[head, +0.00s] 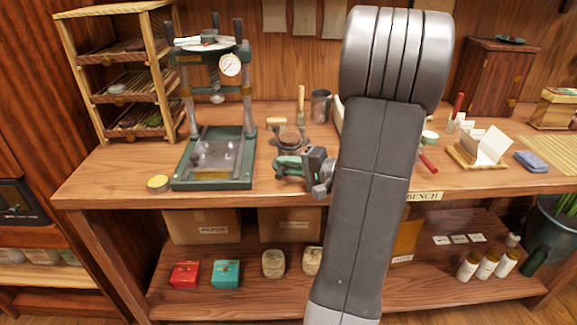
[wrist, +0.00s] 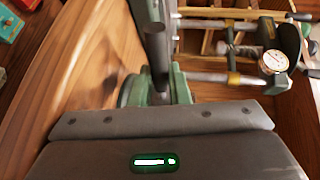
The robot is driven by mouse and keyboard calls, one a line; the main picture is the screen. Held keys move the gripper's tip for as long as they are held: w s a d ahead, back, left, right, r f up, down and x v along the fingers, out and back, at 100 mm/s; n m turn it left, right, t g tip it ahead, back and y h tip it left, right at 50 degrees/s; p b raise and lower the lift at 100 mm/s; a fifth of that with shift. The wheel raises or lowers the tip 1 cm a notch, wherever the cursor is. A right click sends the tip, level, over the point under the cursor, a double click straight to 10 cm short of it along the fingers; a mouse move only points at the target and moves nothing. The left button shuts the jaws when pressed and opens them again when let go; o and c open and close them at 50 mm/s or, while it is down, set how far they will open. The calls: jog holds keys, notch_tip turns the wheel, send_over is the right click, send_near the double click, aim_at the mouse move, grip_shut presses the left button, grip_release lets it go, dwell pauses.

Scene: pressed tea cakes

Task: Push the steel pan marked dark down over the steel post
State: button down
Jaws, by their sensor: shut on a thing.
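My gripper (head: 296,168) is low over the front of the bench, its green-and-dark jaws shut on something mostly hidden. In the wrist view its dark finger (wrist: 158,60) stands beside a rounded green part (wrist: 132,92); I cannot tell whether that is jaw or held thing. Just behind my gripper, a dark brown round cake (head: 290,138) sits on a grey round support. I cannot read a "dark" mark on any pan, and I cannot pick out the steel post for certain.
A green press (head: 213,182) with a dial gauge (head: 230,65) stands left of my gripper. A grey metal cup (head: 321,105) stands behind. My arm hides the bench's middle; a card holder (head: 478,155) is at right.

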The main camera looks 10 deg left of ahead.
jog(key=c, duration=1.3)
grip_release()
jog(key=shift+d, duration=0.1)
jog(key=v, duration=1.3)
jog(key=shift+s+d, duration=0.2)
jog(key=shift+d, duration=0.1)
jog(key=shift+f, duration=0.1)
jog(key=x, duration=1.3)
jog(key=shift+w+a, duration=0.15)
jog(key=shift+a, duration=0.25)
jog(key=shift+r, duration=0.2)
